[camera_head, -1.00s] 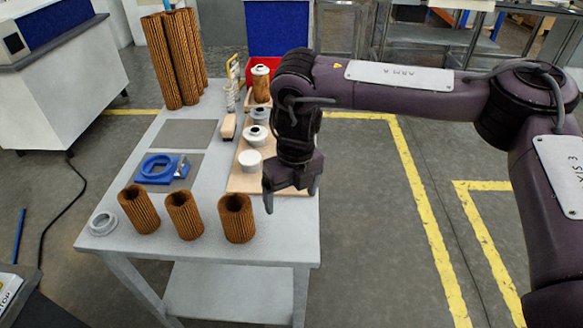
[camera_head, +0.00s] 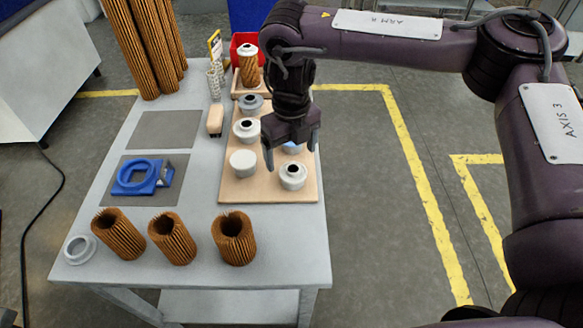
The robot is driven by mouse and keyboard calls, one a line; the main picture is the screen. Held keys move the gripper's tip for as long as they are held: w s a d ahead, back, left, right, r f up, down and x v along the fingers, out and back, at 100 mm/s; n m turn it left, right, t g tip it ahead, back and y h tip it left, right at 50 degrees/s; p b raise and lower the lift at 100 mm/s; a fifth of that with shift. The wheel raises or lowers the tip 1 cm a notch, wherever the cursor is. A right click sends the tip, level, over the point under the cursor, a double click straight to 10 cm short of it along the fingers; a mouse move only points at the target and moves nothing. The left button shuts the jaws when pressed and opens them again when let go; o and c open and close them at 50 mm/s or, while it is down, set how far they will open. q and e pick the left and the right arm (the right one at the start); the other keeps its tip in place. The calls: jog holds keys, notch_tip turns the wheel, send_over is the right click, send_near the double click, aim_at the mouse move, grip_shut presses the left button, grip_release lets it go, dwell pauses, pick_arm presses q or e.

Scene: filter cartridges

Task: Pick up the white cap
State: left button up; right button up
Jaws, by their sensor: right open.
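A plain white cap (camera_head: 243,163) with a closed top sits at the near left of a wooden board (camera_head: 265,192) on the table. Two other whitish caps with dark openings stand on the board: one behind it (camera_head: 246,131) and one at the near right (camera_head: 292,177). My right gripper (camera_head: 290,158) is open, fingers pointing down, over the right part of the board. Its left finger is to the right of the plain cap and looks apart from it. The gripper partly hides a blue cap (camera_head: 292,148). My left gripper is out of view.
A grey cap (camera_head: 250,104) and a capped brown cartridge (camera_head: 248,66) stand farther back. Several pleated brown cartridges (camera_head: 172,240) line the near edge, beside a grey ring (camera_head: 80,249). A blue fixture (camera_head: 142,177) sits on a dark mat. The far-left mat (camera_head: 165,130) is bare.

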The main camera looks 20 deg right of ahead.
aim_at(293, 168)
jog(key=shift+d+f, duration=0.25)
jog(key=shift+f, duration=0.9)
notch_tip(293, 168, down, 2)
jog(key=shift+w+f, duration=0.15)
jog(key=shift+f, duration=0.3)
jog(key=c, duration=1)
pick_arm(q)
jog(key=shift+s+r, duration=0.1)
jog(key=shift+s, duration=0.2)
pick_arm(e)
jog(key=shift+c, duration=0.3)
